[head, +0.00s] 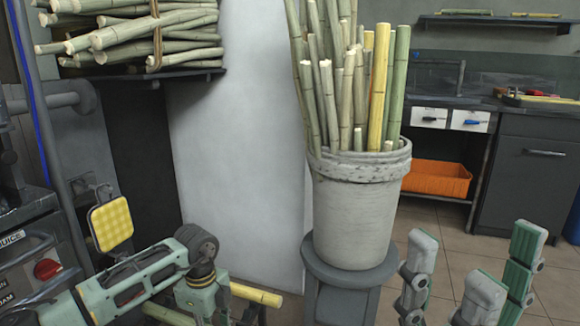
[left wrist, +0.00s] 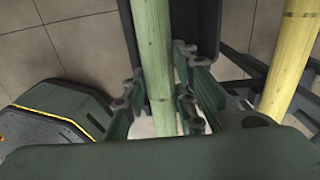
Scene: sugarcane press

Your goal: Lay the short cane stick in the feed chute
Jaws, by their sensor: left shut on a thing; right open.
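My left gripper (head: 205,300) points down at the lower left of the head view. In the left wrist view its fingers (left wrist: 158,92) are shut around a green cane stick (left wrist: 152,45), which runs lengthwise between them. A dark grey channel-like part (left wrist: 207,25) lies beside and under this stick; I cannot tell whether it is the feed chute. A yellow cane (left wrist: 292,50) lies apart on the right, and a yellow cane end (head: 255,293) shows beside the gripper in the head view. My right gripper (head: 468,270) is open and empty at the lower right.
A white bucket (head: 350,215) of tall canes stands on a grey pedestal (head: 345,290). A shelf (head: 140,75) of bundled canes hangs at upper left. The press machine (head: 25,235), with a red knob, and a yellow sponge (head: 111,222) are at left. An orange crate (head: 436,179) is behind.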

